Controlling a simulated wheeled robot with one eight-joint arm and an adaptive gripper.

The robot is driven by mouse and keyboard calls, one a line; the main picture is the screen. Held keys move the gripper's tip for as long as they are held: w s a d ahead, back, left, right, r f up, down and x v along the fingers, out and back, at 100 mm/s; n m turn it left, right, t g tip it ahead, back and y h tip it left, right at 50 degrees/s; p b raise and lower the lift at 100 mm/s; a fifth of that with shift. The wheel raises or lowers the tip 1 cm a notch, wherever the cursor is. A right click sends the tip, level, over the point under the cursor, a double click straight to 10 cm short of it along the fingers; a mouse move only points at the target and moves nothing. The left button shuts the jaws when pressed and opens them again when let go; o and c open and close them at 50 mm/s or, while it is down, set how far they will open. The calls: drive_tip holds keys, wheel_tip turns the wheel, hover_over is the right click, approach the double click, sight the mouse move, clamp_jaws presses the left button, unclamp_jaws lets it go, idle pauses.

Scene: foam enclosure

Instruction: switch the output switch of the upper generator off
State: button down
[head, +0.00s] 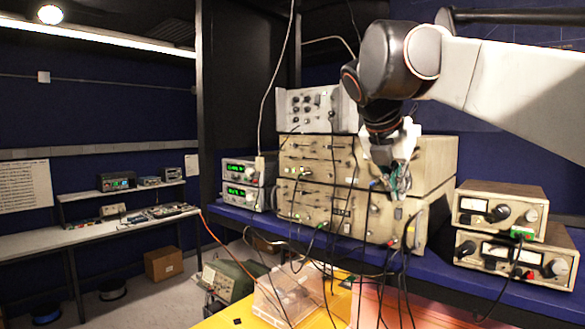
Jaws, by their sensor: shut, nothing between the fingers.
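Two wide beige instruments are stacked on the blue shelf, and the upper generator (313,157) rests on the lower generator (312,204). Both fronts carry small knobs, switches and sockets. My gripper (399,190) reaches down from the upper right and is shut and empty. Its fingertips are in front of the right end of the stack, near the seam between the two units. I cannot tell whether they touch a panel. The output switch is too small or hidden to make out.
A grey-white instrument (305,108) sits on the stack. Green-display power supplies (238,185) stand left, brown metered units (498,211) right. Black cables (333,155) hang across the panels. A clear box (285,297) and a pink bin (425,310) are on the yellow surface below.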

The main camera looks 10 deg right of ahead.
drive_tip(key=shift+w+d, duration=0.45)
drive_tip(key=shift+d, duration=0.15)
drive_tip(key=shift+f, duration=0.15)
drive_tip(key=shift+s+f+t+h+b, duration=0.1)
drive_tip(key=shift+s+t+h+b, duration=0.1)
drive_tip(key=shift+t+h+b, duration=0.35)
drive_tip(key=shift+w, duration=0.1)
idle(0.7)
